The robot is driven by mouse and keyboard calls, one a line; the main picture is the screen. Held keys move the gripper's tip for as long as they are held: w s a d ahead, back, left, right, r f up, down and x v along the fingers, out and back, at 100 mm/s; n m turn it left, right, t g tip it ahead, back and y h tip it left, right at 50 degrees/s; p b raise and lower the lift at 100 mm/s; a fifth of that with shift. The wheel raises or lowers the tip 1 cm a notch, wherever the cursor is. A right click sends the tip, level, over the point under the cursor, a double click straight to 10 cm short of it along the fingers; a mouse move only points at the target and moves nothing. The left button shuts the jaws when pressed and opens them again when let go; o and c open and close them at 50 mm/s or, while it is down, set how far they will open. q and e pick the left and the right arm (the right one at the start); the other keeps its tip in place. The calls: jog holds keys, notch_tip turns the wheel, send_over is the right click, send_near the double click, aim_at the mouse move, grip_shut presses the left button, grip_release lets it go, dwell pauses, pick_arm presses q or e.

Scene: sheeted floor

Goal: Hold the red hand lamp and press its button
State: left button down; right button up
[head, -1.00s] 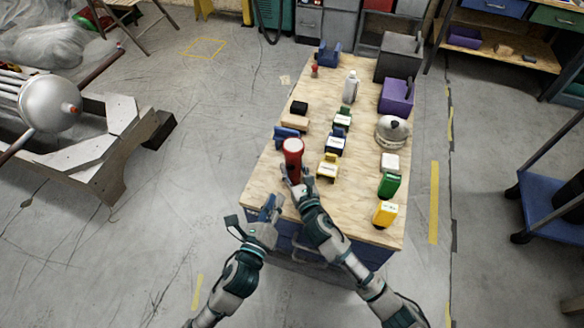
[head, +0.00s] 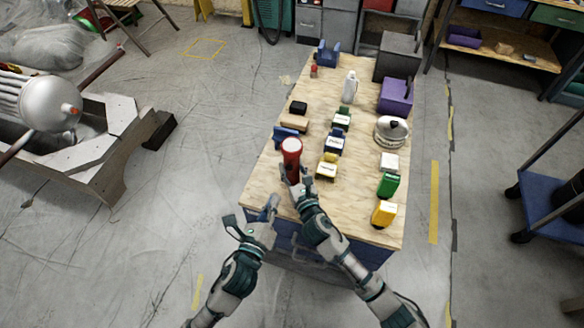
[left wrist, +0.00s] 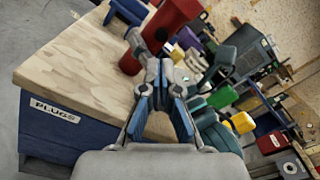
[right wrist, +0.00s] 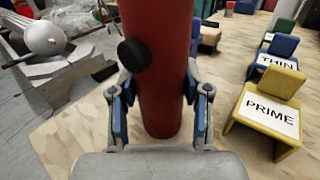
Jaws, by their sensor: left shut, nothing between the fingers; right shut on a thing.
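The red hand lamp (head: 291,148) is a thick red cylinder, roughly upright over the near left part of the wooden table top (head: 262,190). My right gripper (head: 291,178) is shut around its body, with one finger on each side in the right wrist view (right wrist: 160,100). A round black button (right wrist: 135,54) sticks out of the lamp's side, above the fingers. My left gripper (head: 268,205) is shut and empty near the table's front edge, apart from the lamp. The left wrist view shows its fingers (left wrist: 153,65) closed together, with the lamp (left wrist: 172,22) beyond them.
Bare wood lies left of the lamp.

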aim_at(289, 168)
pick_arm(q)
jog(key=shift+a, duration=0.55)
pick_arm(e)
jog(key=shift+a, duration=0.55)
jog(key=shift+d, duration=0.4)
jog(key=shift+a, duration=0.2)
pick_arm(q)
jog(key=w+d+m+g+h, duration=0.2)
jog(key=w+m+h, duration=0.5)
jog(key=m+h, duration=0.6)
jog(key=shift+w+d+f+m+g, duration=0.2)
jog(key=shift+w+d+m+g, duration=0.25)
jog(key=shift+m, duration=1.55)
